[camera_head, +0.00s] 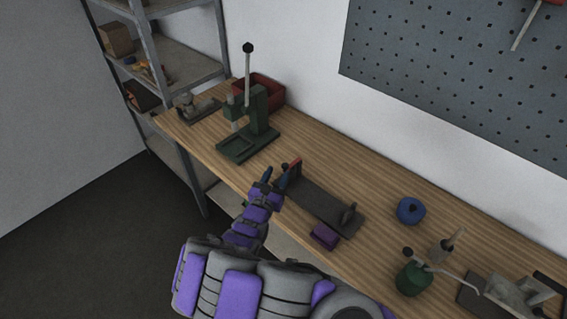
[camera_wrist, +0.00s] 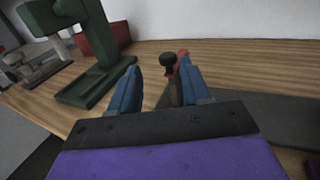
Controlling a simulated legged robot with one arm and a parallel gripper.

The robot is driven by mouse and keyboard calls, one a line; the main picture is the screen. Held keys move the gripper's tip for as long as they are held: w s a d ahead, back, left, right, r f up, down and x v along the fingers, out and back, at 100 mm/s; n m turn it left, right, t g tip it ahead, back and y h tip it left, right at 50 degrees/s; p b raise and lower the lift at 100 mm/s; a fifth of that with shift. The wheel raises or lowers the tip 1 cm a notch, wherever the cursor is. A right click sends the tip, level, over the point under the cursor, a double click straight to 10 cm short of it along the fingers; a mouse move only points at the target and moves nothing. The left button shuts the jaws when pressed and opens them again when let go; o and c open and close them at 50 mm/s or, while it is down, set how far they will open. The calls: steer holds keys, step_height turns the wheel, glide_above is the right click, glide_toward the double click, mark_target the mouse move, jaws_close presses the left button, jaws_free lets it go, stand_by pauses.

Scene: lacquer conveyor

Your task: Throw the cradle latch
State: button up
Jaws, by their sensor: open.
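The cradle (camera_head: 318,204) is a long dark grey plate on the wooden bench, with an upright at each end. Its plate also shows at the right of the wrist view (camera_wrist: 275,118). A red piece (camera_head: 296,164), which looks like the latch, stands at its left end. In the wrist view a round black knob (camera_wrist: 168,60) shows in front of the red piece (camera_wrist: 184,60). My gripper (camera_head: 275,177) is open beside that end. In the wrist view its blue fingers (camera_wrist: 160,76) are apart, with the knob between their tips, nearer the right finger. I cannot tell whether they touch.
A green press (camera_head: 258,112) with a tall lever stands to the left, a red bin (camera_head: 268,92) behind it. A purple block (camera_head: 325,236) lies in front of the cradle. A blue round object (camera_head: 410,210) and a green can (camera_head: 413,279) are to the right. Pegboard hangs behind.

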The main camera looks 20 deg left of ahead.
mark_target(284, 168)
steer(key=w, duration=0.2)
steer(key=w+d, duration=0.1)
steer(key=w, duration=0.1)
steer(key=w+b, duration=0.1)
steer(key=shift+w+d+r, duration=0.1)
steer(key=shift+w+d, duration=0.2)
steer(key=shift+w, duration=0.1)
steer(key=shift+w+a, duration=0.15)
steer(key=shift+w, duration=0.35)
steer(key=shift+w+a, duration=0.1)
steer(key=shift+a, duration=0.35)
steer(key=shift+d+r, duration=0.1)
steer(key=shift+d, duration=0.3)
steer(key=c, duration=0.5)
steer(key=shift+a, duration=0.1)
jaws_close()
